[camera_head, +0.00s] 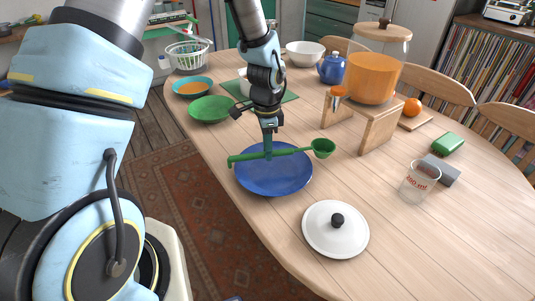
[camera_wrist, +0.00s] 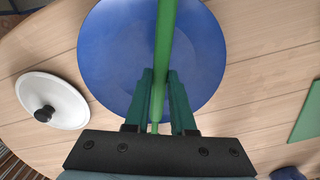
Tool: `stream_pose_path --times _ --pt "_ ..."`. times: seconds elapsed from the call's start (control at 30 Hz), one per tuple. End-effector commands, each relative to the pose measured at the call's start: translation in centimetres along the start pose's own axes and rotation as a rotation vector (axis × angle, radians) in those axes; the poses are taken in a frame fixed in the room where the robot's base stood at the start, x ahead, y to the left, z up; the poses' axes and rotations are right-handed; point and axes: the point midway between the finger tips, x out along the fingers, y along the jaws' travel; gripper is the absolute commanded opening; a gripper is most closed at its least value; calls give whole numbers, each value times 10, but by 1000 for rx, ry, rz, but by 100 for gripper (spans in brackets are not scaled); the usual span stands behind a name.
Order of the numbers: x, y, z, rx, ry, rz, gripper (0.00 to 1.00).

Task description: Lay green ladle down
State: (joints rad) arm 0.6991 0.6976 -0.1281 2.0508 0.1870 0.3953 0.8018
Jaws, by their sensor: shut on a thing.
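The green ladle (camera_head: 293,152) has a long handle and a small round cup at its right end in the head view. My gripper (camera_head: 268,155) points down and is shut on the ladle's handle. The wrist view shows the handle (camera_wrist: 166,45) between the two green fingers (camera_wrist: 158,100); the cup is out of that view. The ladle lies across the blue plate (camera_head: 272,182) as seen from the head, with its cup past the plate's right rim. I cannot tell whether the ladle touches the plate. The plate also shows in the wrist view (camera_wrist: 110,60).
A white lid with a black knob (camera_head: 335,237) lies in front of the plate. A green plate (camera_head: 211,112) and a teal bowl (camera_head: 192,92) are behind left. A wooden stand (camera_head: 379,125) bears an orange container (camera_head: 372,80). A measuring cup (camera_head: 419,180) stands right. Table between lid and cup is clear.

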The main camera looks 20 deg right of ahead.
Motion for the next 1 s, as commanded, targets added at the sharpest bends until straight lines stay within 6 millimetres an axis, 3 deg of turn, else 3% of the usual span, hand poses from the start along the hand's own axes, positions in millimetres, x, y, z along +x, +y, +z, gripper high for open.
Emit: stream_pose_path --times 0.2,0.53,0.57,0.6,0.8,1.0 --pt "24 0 1 0 -1 1 0" --pt "28 0 1 -1 0 0 0" --pt "29 0 1 -1 -1 1 24" --pt "28 0 1 -1 0 1 28" --pt "28 0 1 -1 0 1 51" --pt "28 0 1 -1 0 1 53"
